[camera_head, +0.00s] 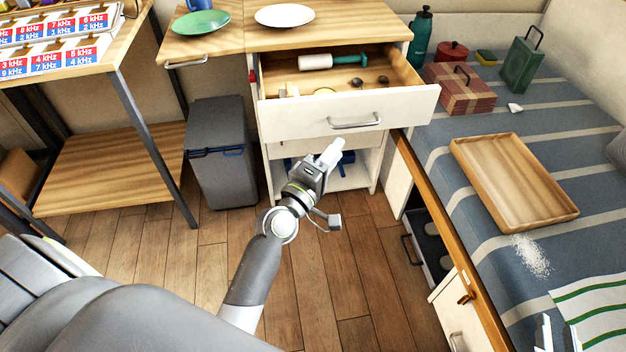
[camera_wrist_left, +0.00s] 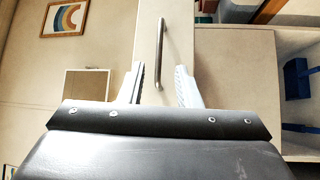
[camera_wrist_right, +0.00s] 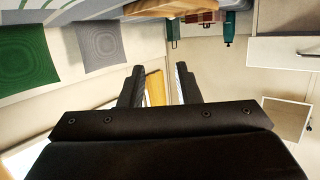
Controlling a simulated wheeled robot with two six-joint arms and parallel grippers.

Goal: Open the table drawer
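The table drawer (camera_head: 330,115) stands pulled out from under the wooden tabletop (camera_head: 330,33). A white roller-like item with a green handle (camera_head: 335,61) and small dark items lie inside it. Its metal handle (camera_head: 355,124) is on the pale front. My left gripper (camera_head: 333,152) is just below and in front of that handle in the head view. In the left wrist view its fingers (camera_wrist_left: 161,90) are apart, with the handle (camera_wrist_left: 161,50) ahead between them, not gripped. My right gripper (camera_head: 557,335) is at the lower right over the bed; its fingers (camera_wrist_right: 158,88) are apart and empty.
A grey bin (camera_head: 220,150) stands left of the drawer cabinet. An open under-bed compartment (camera_head: 425,245) faces the clear wooden floor.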

